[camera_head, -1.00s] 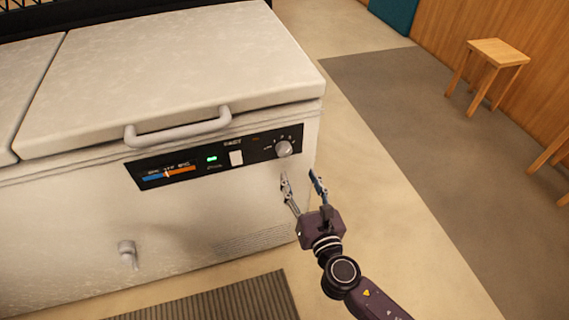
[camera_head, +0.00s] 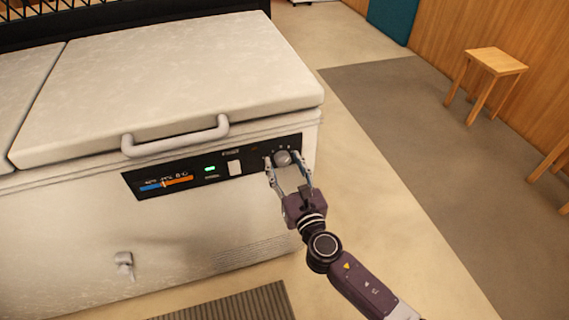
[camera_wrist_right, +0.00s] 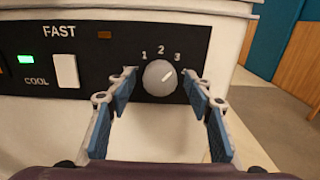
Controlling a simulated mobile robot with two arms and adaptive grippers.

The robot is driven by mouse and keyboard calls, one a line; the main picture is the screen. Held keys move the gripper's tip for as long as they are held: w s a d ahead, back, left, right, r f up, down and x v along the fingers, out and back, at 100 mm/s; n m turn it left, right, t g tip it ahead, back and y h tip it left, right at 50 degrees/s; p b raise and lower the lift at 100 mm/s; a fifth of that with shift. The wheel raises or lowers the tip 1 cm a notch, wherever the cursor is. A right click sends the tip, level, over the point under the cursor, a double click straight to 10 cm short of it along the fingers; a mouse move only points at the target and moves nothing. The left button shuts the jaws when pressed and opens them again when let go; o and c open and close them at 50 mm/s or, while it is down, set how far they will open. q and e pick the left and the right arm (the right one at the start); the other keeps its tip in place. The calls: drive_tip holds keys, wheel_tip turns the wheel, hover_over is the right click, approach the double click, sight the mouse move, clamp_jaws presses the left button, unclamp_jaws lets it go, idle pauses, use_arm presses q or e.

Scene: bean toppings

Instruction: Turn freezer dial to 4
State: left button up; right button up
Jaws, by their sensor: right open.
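The freezer dial (camera_head: 282,158) is a round grey knob at the right end of the black control panel (camera_head: 222,168). My right gripper (camera_head: 287,169) is open in front of the panel. In the right wrist view, its blue-padded fingers (camera_wrist_right: 160,88) stand on either side of the dial, with visible gaps. My left gripper is not in view.
The white chest freezer (camera_head: 190,225) has a closed lid with a grey handle (camera_head: 175,141) above the panel. A green light (camera_head: 210,168) and a white switch (camera_head: 235,168) sit left of the dial. A wooden stool (camera_head: 497,61) stands far right. Floor right of the freezer is clear.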

drive_tip(key=c, duration=1.1)
drive_tip(key=shift+c, duration=0.2)
drive_tip(key=shift+m, duration=0.7)
drive_tip(key=m+b, duration=0.1)
drive_tip(key=m, duration=0.2)
use_arm(q)
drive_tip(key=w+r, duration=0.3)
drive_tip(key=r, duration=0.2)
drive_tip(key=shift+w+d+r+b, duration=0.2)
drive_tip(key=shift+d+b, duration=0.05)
drive_tip(key=shift+b, duration=0.2)
use_arm(e)
drive_tip(key=shift+r+m, duration=0.1)
drive_tip(key=shift+m, duration=1.7)
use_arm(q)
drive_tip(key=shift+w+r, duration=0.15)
use_arm(e)
drive_tip(key=o, duration=1.1)
drive_tip(key=shift+o, duration=0.2)
